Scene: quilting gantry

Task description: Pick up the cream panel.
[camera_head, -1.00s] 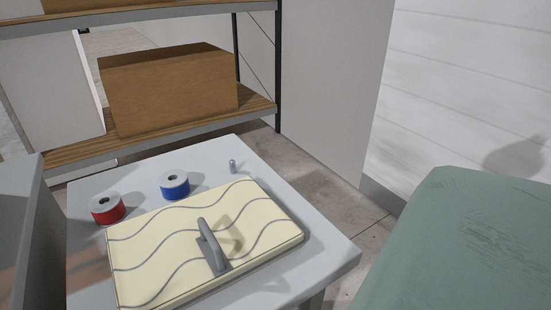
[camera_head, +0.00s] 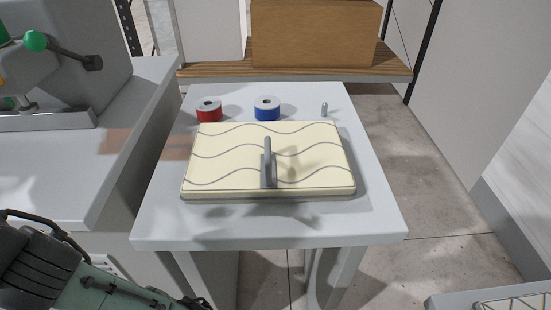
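The cream panel (camera_head: 225,152) lies flat on a small white table (camera_head: 170,215). It has wavy grey lines across its top and a grey upright handle (camera_head: 268,165) near its middle. Part of my arm shows at the lower left, apart from the panel and the table top. My gripper's fingertips cannot be made out in this view.
A red spool (camera_head: 209,114), a blue spool (camera_head: 267,113) and a small metal pin (camera_head: 324,109) stand behind the panel. A grey machine (camera_head: 85,75) sits on a counter at left. A wooden shelf (camera_head: 300,75) with a brown box (camera_head: 315,35) stands behind.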

